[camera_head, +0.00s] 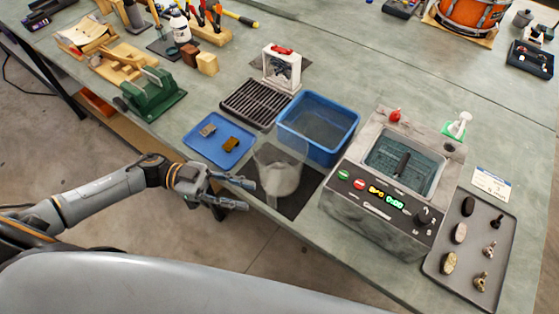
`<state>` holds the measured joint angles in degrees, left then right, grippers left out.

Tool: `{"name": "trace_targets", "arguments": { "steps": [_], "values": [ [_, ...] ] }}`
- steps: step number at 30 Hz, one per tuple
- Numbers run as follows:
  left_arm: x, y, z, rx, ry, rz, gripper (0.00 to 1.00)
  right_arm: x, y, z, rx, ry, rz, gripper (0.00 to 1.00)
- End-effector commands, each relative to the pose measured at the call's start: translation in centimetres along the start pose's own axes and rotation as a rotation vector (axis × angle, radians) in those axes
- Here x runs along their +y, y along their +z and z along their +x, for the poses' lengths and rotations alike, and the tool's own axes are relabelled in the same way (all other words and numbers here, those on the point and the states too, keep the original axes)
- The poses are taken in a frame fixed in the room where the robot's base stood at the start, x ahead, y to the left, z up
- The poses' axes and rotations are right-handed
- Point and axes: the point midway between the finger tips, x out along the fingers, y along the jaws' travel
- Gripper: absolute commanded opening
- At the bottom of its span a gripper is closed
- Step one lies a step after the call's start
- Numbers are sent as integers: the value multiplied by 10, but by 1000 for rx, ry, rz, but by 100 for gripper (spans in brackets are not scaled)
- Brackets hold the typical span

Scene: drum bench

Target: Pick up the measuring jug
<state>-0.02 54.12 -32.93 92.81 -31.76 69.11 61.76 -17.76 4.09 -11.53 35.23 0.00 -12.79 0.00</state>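The measuring jug (279,172) is a clear, see-through vessel with a whitish lower part. It stands upright on a dark mat (298,207) near the front edge of the bench, in front of a blue tub (318,149). My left gripper (250,194) comes in from the left. Its two fingers are apart and point towards the jug, just left of it, with nothing seen between them. Whether a fingertip touches the jug is hard to tell. My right gripper is not in view.
A blue tray (219,152) with two small pieces lies left of the jug, with a black rack (255,105) behind. A grey ultrasonic-type bath (375,212) stands to the right. A grey tray (450,265) with small parts is farther right. A green vise (153,95) is at the left.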

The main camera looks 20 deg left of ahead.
Motion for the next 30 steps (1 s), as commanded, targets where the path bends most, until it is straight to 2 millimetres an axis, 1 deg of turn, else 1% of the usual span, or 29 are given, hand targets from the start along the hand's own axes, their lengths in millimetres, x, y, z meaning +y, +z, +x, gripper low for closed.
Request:
{"name": "trace_targets", "arguments": {
  "steps": [1, 5, 8, 11, 13, 15, 18, 21, 27, 29, 30],
  "values": [
    [0, -3, 9, 2, 1, 1, 36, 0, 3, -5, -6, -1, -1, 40],
    [0, -1, 21, 0, 0, 2, 36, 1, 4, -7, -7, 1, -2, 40],
    [0, -2, 26, 0, -1, 2, 36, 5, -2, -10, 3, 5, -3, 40],
    [0, -7, 38, 3, 0, 1, 36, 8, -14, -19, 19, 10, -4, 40],
    [1, -10, 50, 4, -1, 0, 36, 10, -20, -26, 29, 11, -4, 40],
    [1, -9, 60, 3, 0, 0, 36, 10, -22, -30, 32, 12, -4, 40],
    [1, -7, 71, 1, -2, 1, 36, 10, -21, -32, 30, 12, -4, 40],
    [1, -5, 75, -1, -2, 1, 36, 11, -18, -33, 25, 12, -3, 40],
    [1, -4, 75, -2, -1, 1, 36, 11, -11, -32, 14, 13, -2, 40],
    [1, -4, 75, -2, -1, 1, 24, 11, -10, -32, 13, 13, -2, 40],
    [1, -4, 75, -2, -1, 1, 15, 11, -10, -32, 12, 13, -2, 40]
  ]
}}
